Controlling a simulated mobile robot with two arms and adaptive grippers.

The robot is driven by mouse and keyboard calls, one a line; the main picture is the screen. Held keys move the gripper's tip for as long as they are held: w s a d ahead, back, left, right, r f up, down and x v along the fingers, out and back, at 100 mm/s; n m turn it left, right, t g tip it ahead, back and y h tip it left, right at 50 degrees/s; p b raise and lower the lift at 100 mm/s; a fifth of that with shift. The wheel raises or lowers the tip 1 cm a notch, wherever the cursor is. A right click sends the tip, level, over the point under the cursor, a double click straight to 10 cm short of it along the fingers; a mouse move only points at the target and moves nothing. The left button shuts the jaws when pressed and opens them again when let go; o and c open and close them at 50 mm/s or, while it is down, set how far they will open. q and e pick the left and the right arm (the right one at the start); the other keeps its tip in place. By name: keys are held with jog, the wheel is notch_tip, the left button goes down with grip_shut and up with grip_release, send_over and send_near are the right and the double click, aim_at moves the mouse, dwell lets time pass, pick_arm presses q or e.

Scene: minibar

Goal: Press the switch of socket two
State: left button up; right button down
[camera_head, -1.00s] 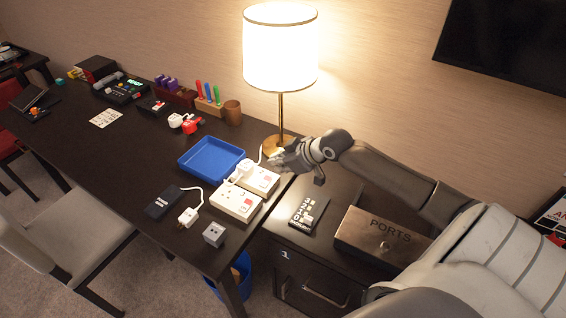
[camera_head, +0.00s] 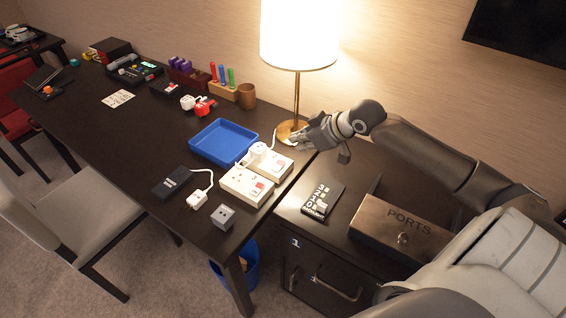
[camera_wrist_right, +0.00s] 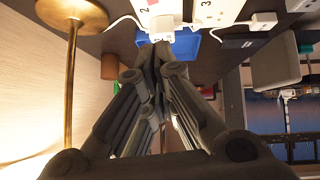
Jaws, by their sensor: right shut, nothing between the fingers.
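Two white socket boxes lie side by side near the desk's right end. The right wrist view shows the "2" on socket two (camera_wrist_right: 145,13) and the "3" on the other socket (camera_wrist_right: 222,9). In the head view, socket two (camera_head: 277,173) is nearer the lamp, with a white plug (camera_head: 258,150) in it and a red-and-white switch (camera_head: 281,164). The other socket (camera_head: 240,183) also has a red-and-white switch. My right gripper (camera_head: 296,142) is shut and empty, just beyond socket two beside the lamp base. My left gripper is out of view.
The brass lamp (camera_head: 297,100) stands close to my right gripper. A blue tray (camera_head: 222,140), a black power bank (camera_head: 171,183) and a small grey cube (camera_head: 222,216) lie around the sockets. A lower cabinet holds a "PORTS" box (camera_head: 400,225).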

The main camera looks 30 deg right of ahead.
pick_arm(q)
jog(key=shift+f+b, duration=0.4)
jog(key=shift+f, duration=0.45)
pick_arm(e)
jog(key=shift+d+r, duration=0.1)
jog(key=shift+r, duration=0.05)
send_over(282, 165)
jog(key=f, duration=0.6)
jog(key=shift+s+a+f+p, duration=0.15)
jog(key=shift+s+a+p, duration=0.05)
jog(key=shift+s+p, duration=0.2)
jog(key=f, duration=0.3)
jog(key=shift+w+d+f, duration=0.1)
jog(key=shift+w+f, duration=0.2)
jog(key=shift+w, duration=0.1)
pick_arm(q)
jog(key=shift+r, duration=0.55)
pick_arm(e)
jog(key=shift+d+f, duration=0.1)
jog(key=shift+f, duration=0.5)
